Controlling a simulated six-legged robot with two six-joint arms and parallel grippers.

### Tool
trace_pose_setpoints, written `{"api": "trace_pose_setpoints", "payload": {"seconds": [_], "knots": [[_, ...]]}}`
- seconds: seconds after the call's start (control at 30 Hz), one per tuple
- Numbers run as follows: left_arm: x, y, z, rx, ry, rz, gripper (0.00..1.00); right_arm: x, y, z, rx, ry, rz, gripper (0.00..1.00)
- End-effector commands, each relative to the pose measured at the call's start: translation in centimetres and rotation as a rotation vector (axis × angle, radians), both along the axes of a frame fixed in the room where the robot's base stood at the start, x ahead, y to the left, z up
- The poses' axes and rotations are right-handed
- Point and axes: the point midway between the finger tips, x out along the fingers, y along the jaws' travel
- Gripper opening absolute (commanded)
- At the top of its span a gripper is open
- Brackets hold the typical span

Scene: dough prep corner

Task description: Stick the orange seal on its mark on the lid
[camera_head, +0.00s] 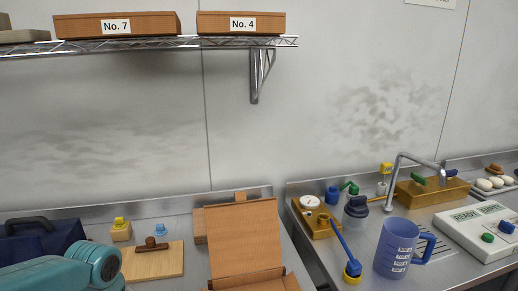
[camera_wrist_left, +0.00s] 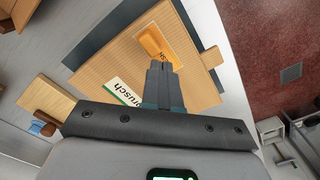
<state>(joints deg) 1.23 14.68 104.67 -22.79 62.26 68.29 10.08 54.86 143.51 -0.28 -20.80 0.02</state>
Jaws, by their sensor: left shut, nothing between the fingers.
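In the left wrist view my left gripper (camera_wrist_left: 163,66) is shut and empty, its fingertips close to a small orange piece (camera_wrist_left: 154,42), which looks like the seal. The orange piece lies on a tan box surface (camera_wrist_left: 110,62), partly over a paler printed patch. I cannot tell whether the fingertips touch it. A white and green label (camera_wrist_left: 124,91) reading "rusch" lies nearby, partly cut off by the gripper. In the head view a cardboard box stands with its lid (camera_head: 243,238) raised; the seal is not visible there. Neither gripper shows in the head view.
A teal machine (camera_head: 70,270) is at lower left. A wooden board (camera_head: 155,262) holds a brown tool (camera_head: 151,246). To the right are a gold block (camera_head: 318,222), a blue measuring jug (camera_head: 397,248), a tap (camera_head: 400,170) and a white panel (camera_head: 478,232). A wire shelf (camera_head: 150,45) hangs above.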

Motion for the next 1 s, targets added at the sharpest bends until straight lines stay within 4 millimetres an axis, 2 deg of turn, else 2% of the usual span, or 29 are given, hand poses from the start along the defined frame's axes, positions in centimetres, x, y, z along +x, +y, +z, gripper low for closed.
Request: {"api": "trace_pose_setpoints", "payload": {"seconds": [0.03,0.07,0.43,0.8,1.0], "knots": [[0.0,0.0,0.9,-0.001,-0.001,0.0,0.0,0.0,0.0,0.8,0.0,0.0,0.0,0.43],[0.0,0.0,1.1,-0.001,-0.001,0.0,0.0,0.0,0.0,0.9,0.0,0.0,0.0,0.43],[0.0,0.0,1.3,0.0,-0.002,0.0,0.0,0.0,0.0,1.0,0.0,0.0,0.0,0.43],[0.0,0.0,5.1,0.0,-0.002,0.001,0.0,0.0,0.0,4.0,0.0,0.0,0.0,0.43],[0.0,0.0,5.0,0.0,-0.002,0.0,0.0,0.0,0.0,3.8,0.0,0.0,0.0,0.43]]}}
